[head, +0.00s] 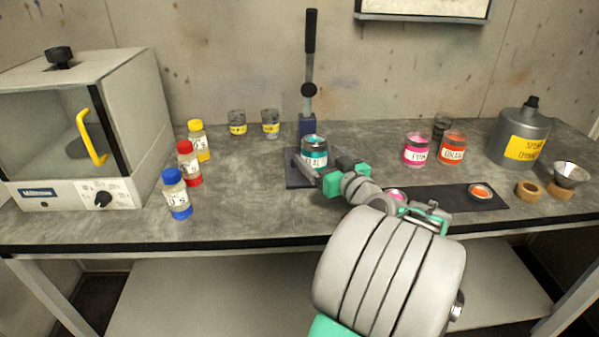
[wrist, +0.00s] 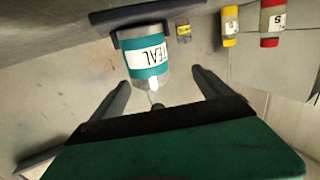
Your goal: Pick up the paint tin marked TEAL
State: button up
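The paint tin marked TEAL (head: 314,146) stands upright on a dark base plate (head: 297,181), in front of a lever stand. It has a teal band and a white label. In the wrist view, the TEAL tin (wrist: 148,62) shows its lettering upside down. My gripper (head: 312,172) reaches in from the right, low at the tin's front. In the wrist view, my gripper (wrist: 160,80) is open and empty, its two fingers spread wider than the tin. The tin lies ahead between the finger lines. I cannot tell whether a finger touches it.
The lever stand (head: 308,90) rises behind the tin. Capped bottles (head: 187,164) and an oven (head: 75,130) are left. Pink (head: 416,150) and orange (head: 452,148) tins and a grey canister (head: 519,138) are right. A dark mat (head: 455,198) lies right.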

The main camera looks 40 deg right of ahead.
aim_at(310, 140)
jog(key=w+d, duration=0.1)
jog(key=w, duration=0.1)
jog(key=w+d, duration=0.1)
jog(key=w, duration=0.2)
jog(key=w+d+p, duration=0.1)
jog(key=w, duration=0.1)
jog(key=shift+w+r, duration=0.15)
jog(key=shift+w, duration=0.2)
jog(key=shift+c, duration=0.3)
jog(key=c, duration=1.7)
jog(key=shift+c, duration=0.5)
jog(key=shift+r, duration=0.15)
